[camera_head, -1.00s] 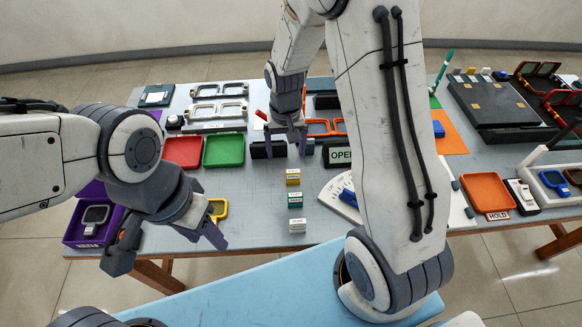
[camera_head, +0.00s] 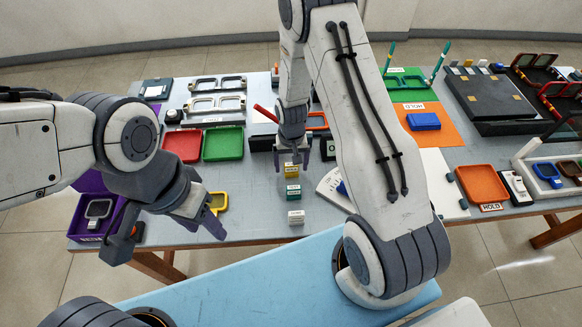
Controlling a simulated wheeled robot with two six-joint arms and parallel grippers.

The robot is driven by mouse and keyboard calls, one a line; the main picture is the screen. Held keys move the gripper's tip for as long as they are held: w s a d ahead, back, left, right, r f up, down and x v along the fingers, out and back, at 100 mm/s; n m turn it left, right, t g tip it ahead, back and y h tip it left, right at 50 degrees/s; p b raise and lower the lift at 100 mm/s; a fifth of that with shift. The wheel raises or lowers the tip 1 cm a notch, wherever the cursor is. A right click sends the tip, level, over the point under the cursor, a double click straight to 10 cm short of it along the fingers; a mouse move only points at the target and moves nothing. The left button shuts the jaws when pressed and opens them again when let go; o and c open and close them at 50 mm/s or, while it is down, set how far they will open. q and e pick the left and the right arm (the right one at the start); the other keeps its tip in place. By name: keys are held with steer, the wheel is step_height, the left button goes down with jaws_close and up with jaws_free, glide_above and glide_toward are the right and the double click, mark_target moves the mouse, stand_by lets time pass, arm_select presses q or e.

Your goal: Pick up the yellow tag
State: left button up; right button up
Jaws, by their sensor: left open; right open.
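The yellow tag (camera_head: 291,171) is a small block standing on the grey table, the farthest in a short column of tags. A green tag (camera_head: 292,191) and a white tag (camera_head: 296,217) stand nearer to me. My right gripper (camera_head: 292,163) is open, pointing down just above and behind the yellow tag, its fingers close to the tag's top. I cannot tell if it touches. My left gripper (camera_head: 180,238) is open and empty at the left front of the table, near a yellow frame (camera_head: 217,202).
A red tray (camera_head: 183,145) and a green tray (camera_head: 223,143) lie left of the tags. A purple box (camera_head: 82,222) is at the left. An orange tray (camera_head: 482,184) is at the right. My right arm covers part of the table. Bare table lies left of the tags.

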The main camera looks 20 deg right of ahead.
mark_target(287, 165)
steer(key=c, duration=1.4)
steer(key=shift+r, duration=0.5)
steer(key=r, duration=0.1)
steer(key=a+r+b, duration=0.1)
steer(key=r, duration=0.1)
steer(key=shift+a+r, duration=0.15)
steer(key=shift+r, duration=0.15)
steer(key=a+r+b, duration=0.1)
steer(key=a+r, duration=0.5)
steer(key=a, duration=0.4)
steer(key=shift+a+r+b, duration=0.2)
steer(key=shift+b, duration=0.2)
